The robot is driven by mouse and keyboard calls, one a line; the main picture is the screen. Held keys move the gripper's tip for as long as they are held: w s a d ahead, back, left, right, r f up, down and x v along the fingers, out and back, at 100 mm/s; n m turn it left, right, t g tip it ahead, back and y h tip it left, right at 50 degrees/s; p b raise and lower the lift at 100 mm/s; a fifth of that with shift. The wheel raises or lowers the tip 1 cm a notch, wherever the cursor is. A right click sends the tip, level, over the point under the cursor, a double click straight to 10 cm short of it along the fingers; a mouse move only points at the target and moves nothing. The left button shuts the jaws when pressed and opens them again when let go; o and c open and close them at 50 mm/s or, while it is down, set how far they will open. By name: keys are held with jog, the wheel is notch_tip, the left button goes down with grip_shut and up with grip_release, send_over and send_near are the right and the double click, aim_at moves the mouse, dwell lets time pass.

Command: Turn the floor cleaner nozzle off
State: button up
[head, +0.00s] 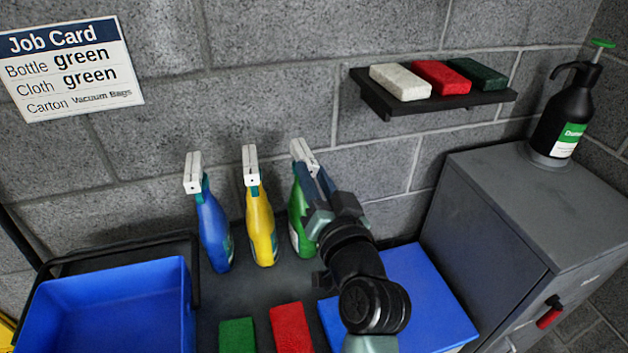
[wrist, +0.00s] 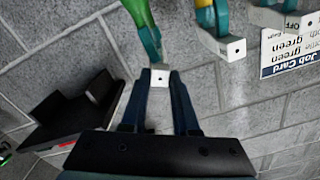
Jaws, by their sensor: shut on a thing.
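Three spray bottles with white nozzles stand in a row by the wall: blue (head: 214,232), yellow (head: 261,228) and green (head: 299,225). I cannot read their labels to tell which is floor cleaner. My gripper (head: 314,174) is at the green bottle's nozzle (head: 300,152), partly covering that bottle. In the wrist view, my gripper (wrist: 160,82) has its two fingers on either side of the green bottle's white nozzle (wrist: 158,76), shut on it. No mark is readable on the gripped nozzle.
A blue tub (head: 110,310) is at left and a blue lid or box (head: 430,300) at right. Green (head: 237,335) and red (head: 290,325) cloths lie in front. A shelf (head: 490,97) with pads is above right. A job card (head: 70,68) reads bottle green.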

jog(key=shift+f+n+b, duration=0.15)
jog(key=shift+n+b, duration=1.85)
jog(key=shift+b, duration=0.2)
jog(key=shift+o, duration=0.2)
jog(key=shift+n+b, duration=0.9)
jog(key=shift+n, duration=0.1)
jog(key=o, duration=0.7)
jog(key=shift+b+v, duration=0.4)
jog(key=shift+v, duration=3.1)
